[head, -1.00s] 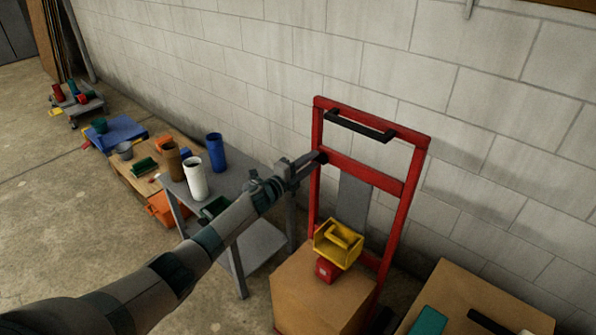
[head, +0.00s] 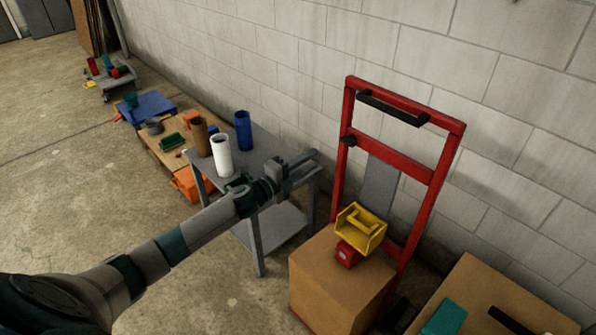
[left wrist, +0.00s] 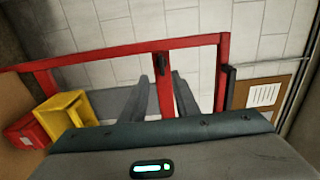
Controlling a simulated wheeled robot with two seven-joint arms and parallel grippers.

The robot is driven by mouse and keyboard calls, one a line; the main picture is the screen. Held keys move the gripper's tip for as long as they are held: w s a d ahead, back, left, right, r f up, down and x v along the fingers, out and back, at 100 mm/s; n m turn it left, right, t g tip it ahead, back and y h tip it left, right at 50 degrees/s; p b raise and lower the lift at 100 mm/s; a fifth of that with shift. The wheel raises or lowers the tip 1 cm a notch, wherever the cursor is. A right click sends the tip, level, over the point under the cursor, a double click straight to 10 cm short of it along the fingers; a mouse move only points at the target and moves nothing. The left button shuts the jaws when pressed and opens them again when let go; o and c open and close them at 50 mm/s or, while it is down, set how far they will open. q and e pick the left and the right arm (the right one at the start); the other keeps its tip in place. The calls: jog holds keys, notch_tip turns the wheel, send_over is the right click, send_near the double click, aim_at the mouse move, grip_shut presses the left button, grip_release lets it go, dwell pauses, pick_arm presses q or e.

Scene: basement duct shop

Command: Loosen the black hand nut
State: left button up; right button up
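The black hand nut (head: 348,141) sits on the left upright of the red hand truck (head: 437,185), at the height of its crossbar. In the left wrist view the nut (left wrist: 161,64) is a small dark shape on the red frame, beyond the fingertips and roughly in line with the gap between them. My left gripper (head: 308,158) is left of the nut in the head view, apart from it. In the left wrist view its two grey fingers (left wrist: 163,90) are spread with nothing between them. My right gripper is not in view.
A yellow bin (head: 360,230) and red object (head: 347,254) sit on a cardboard box (head: 335,285) at the hand truck. A grey cart (head: 268,152) with a white cup (head: 221,155) and blue cup (head: 243,131) stands under my left arm. A block wall (head: 300,50) is behind.

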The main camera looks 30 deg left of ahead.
pick_arm(q)
jog(key=shift+b+v, duration=0.35)
jog(key=shift+v, duration=1.85)
jog(key=shift+f, duration=0.1)
jog(key=s+a+f+n+g+y, duration=0.2)
jog(key=s+f+n, duration=0.15)
jog(key=f, duration=0.75)
jog(key=s+a+f+n+g+y, duration=0.1)
jog(key=s+f+n+y, duration=0.2)
jog(key=f, duration=0.8)
jog(key=s+a+f+n+g, duration=0.25)
jog(key=s+f, duration=0.25)
jog(key=f, duration=0.5)
jog(key=s+d+f+n+g+y, duration=0.25)
jog(key=s+f+n+g, duration=0.2)
jog(key=s+f, duration=1.35)
jog(key=s+d+f+n+g, duration=0.2)
jog(key=s+d+f, duration=0.1)
jog(key=s, duration=0.8)
jog(key=s+d+f+n+g+h, duration=0.1)
jog(key=s+d+f, duration=0.3)
jog(key=s, duration=0.8)
jog(key=s+d+f+n+g, duration=0.3)
jog(key=s+f, duration=0.3)
jog(key=s, duration=0.6)
jog(key=shift+s+d+f, duration=0.2)
jog(key=shift+d+f, duration=0.15)
jog(key=shift+d, duration=0.35)
